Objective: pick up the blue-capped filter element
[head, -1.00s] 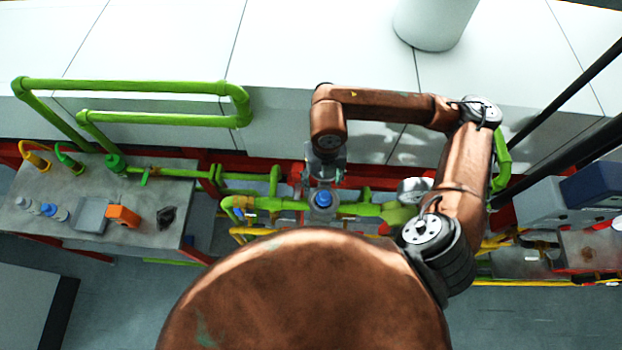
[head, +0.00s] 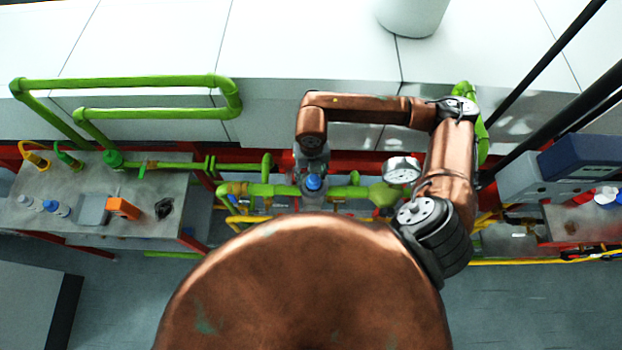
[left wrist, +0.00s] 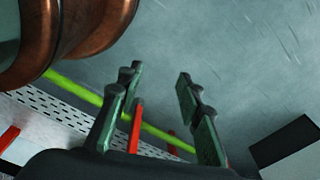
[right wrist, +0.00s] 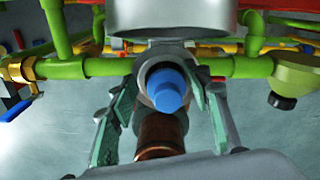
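The blue cap of the filter element (head: 314,183) shows in the head view on the green pipe run, just below my right gripper. In the right wrist view the blue cap (right wrist: 168,92) sits inside a round grey rim between the fingers. The element's body is hidden. My right gripper (right wrist: 163,88) is open, with one green finger on each side of the cap; contact cannot be made out. My left gripper (left wrist: 157,80) is open and empty over the floor, outside the head view.
A pressure gauge (head: 403,170) stands right of the cap beside my right arm. Green pipe (head: 262,190) runs left of it. A grey bench (head: 160,175) at left holds an orange block (head: 123,208), a tray and two small bottles (head: 57,208). A grey-blue box (head: 585,160) stands at right.

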